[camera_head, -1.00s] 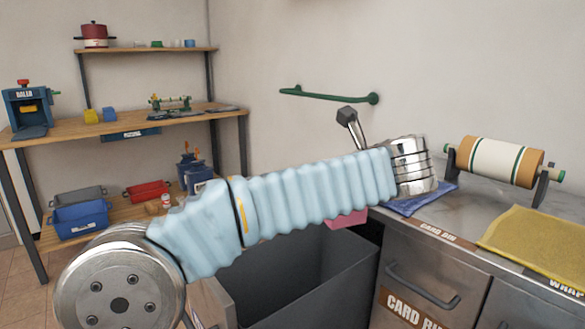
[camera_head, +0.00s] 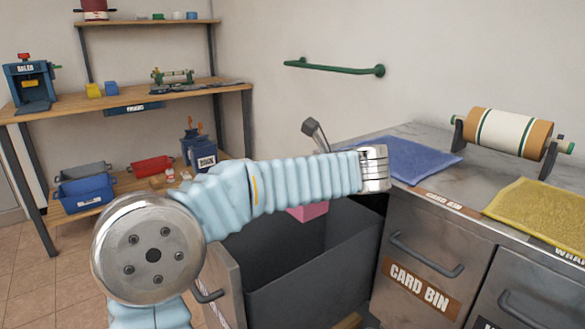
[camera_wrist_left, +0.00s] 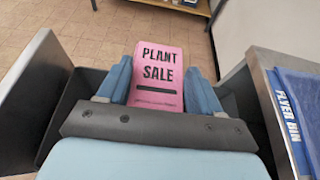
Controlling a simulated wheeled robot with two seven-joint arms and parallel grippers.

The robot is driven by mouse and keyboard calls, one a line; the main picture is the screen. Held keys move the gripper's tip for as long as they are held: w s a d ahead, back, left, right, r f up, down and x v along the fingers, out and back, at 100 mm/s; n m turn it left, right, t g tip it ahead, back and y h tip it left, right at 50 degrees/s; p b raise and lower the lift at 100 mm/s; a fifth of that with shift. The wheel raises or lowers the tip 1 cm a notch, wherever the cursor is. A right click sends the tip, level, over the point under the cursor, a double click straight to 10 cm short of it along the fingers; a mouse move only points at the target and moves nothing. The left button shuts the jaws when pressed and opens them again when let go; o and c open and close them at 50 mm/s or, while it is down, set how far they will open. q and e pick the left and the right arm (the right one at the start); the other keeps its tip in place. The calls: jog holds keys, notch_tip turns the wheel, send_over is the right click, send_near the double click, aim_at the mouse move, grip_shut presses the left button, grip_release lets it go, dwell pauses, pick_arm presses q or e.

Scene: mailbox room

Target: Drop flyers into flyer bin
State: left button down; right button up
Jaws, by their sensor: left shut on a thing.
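A pink flyer (camera_head: 308,212) shows below my left forearm in the head view, above the open grey bin (camera_head: 315,293). In the left wrist view the flyer (camera_wrist_left: 157,85) reads "PLANT SALE". My left gripper (camera_wrist_left: 157,68) is shut on it, with a blue finger on each side. My arm hides that gripper in the head view. The bin's dark walls (camera_wrist_left: 70,105) show below and around the gripper in the wrist view. A "FLYER BIN" label (camera_wrist_left: 288,108) is on the counter edge at right. My right gripper is not in view.
The counter holds a blue mat (camera_head: 405,160), a yellow mat (camera_head: 540,210) and a roller (camera_head: 505,133). A shut card bin (camera_head: 425,265) stands right of the open bin. Shelves with tools and tubs (camera_head: 85,190) stand at the left.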

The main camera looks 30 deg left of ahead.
pick_arm(q)
jog(key=shift+c, duration=0.5)
grip_release()
jog(key=v, duration=1.4)
jog(key=shift+b, duration=0.35)
jog(key=shift+f, duration=0.1)
